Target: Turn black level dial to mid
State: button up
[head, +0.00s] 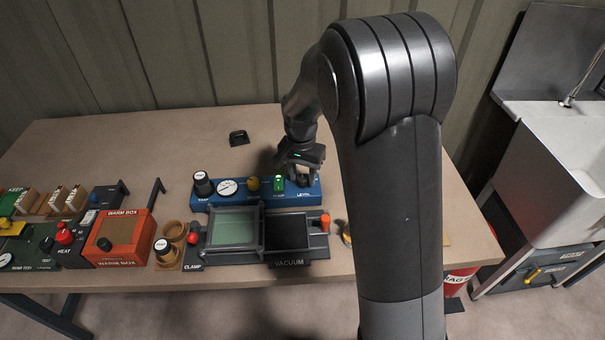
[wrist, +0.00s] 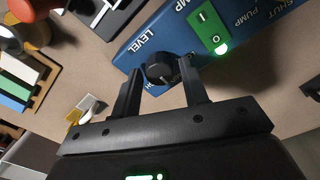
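The black level dial (wrist: 160,68) is a round knob on the blue panel (wrist: 150,40), beside the word LEVEL. In the head view it sits at the right end of the blue panel (head: 245,191), largely hidden by my gripper (head: 302,178). In the wrist view my gripper (wrist: 160,78) has one finger on each side of the dial, close to it. The fingers stand apart; I cannot make out firm contact on either side. The dial's pointer and scale marks are too dark and small to read.
A green pump switch (wrist: 209,32) is close to the dial on the panel. The vacuum tray (head: 290,238) and clamp frame (head: 233,228) lie in front. A red warm box (head: 119,238) stands left. A small black item (head: 239,138) lies behind, with bare table around it.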

aim_at(303, 178)
jog(key=shift+o, duration=0.9)
notch_tip(303, 178, up, 11)
jog(key=shift+f, duration=0.1)
jog(key=s+d+r+n+t, duration=0.1)
jog(key=s+d+r, duration=0.25)
jog(key=s, duration=0.25)
jog(key=s+d+r+n+t, duration=0.2)
jog(key=s+d+r, duration=0.1)
jog(key=s+r, duration=0.3)
jog(key=s+d+f+n+t, duration=0.1)
jog(key=s+d+n+t, duration=0.1)
jog(key=s, duration=1.1)
jog(key=shift+s+d+t, duration=0.3)
jog(key=shift+s+d, duration=0.1)
jog(key=shift+d, duration=0.5)
